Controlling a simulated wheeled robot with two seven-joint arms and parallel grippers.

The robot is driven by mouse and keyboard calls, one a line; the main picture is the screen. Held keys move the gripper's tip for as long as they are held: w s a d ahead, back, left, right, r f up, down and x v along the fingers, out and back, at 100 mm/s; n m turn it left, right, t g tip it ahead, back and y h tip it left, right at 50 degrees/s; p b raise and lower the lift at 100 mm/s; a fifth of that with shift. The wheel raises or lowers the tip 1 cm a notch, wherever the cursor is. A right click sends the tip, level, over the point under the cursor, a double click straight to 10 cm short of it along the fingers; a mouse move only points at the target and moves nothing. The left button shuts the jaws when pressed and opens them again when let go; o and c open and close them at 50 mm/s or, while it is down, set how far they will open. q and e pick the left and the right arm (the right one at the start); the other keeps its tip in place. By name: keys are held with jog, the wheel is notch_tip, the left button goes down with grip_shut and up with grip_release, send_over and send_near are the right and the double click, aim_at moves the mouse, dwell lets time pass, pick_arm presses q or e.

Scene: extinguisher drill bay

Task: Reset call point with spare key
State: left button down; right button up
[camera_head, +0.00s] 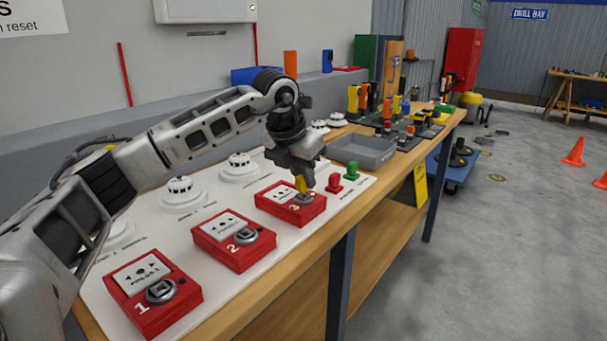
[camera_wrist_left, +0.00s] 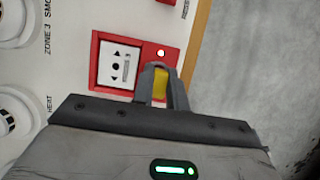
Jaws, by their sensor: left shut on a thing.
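Three red call points stand in a row on a white board: number 1 (camera_head: 190,299), number 2 (camera_head: 262,255) and number 3 (camera_head: 276,209). Each has a white face plate; points 1 and 2 show a round grey lock. My left gripper (camera_head: 304,188) points down at the lock of point 3 and is shut on a yellow key (camera_head: 301,182). In the left wrist view the yellow key (camera_wrist_left: 160,84) shows between the fingers, over the red housing of point 3 (camera_wrist_left: 94,62). The lock is mostly covered, and I cannot tell how far the key is in it. My right gripper is not in view.
A red key-like piece (camera_head: 335,184) and a green one (camera_head: 351,171) stand on the board just right of point 3. A grey tray (camera_head: 378,158) lies behind them. White detectors (camera_head: 182,195) line the board's back. The bench's front edge is close to the call points.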

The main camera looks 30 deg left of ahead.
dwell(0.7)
pick_arm(q)
jog(key=shift+w, duration=0.15)
jog(key=shift+p, duration=0.45)
dwell(0.9)
jog(key=shift+f+b, duration=0.45)
jog(key=shift+f, duration=0.25)
dwell(0.5)
dwell(0.3)
jog(key=shift+r+m+h+p, duration=0.1)
jog(key=shift+m+h+p, duration=0.25)
jog(key=shift+m, duration=0.75)
